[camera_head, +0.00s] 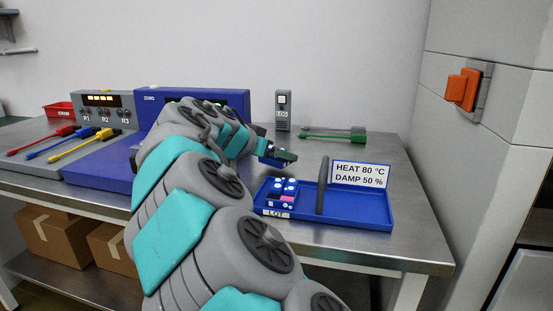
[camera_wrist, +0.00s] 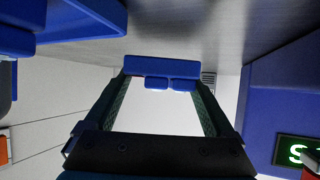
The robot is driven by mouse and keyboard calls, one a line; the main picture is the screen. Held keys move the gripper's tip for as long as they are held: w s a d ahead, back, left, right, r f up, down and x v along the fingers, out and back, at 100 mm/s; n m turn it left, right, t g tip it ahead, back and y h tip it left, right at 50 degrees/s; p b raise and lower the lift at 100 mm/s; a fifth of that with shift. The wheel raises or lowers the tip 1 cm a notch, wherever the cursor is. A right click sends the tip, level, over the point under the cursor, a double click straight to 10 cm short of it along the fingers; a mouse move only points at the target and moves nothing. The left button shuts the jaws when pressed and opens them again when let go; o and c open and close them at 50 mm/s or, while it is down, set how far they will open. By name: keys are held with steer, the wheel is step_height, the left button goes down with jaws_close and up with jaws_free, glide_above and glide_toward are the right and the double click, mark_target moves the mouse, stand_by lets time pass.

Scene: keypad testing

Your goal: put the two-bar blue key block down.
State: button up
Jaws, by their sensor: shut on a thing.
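The blue key block (camera_wrist: 153,66) sits between the tips of my gripper (camera_wrist: 163,88) in the wrist view. Its long blue side faces the top of the picture, with two short blue bars under it. In the head view my gripper (camera_head: 278,154) is above the steel bench, between the blue tester and the blue tray. It is shut on the block, which is mostly hidden there by the fingers and arm. I cannot tell how far the block is above the bench.
The blue tester (camera_head: 105,173) is left. Bare bench lies behind the tray.

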steer(key=shift+f, duration=0.8)
steer(key=shift+f, duration=0.1)
steer(key=shift+f, duration=0.15)
steer(key=o, duration=1.1)
steer(key=shift+c, duration=0.2)
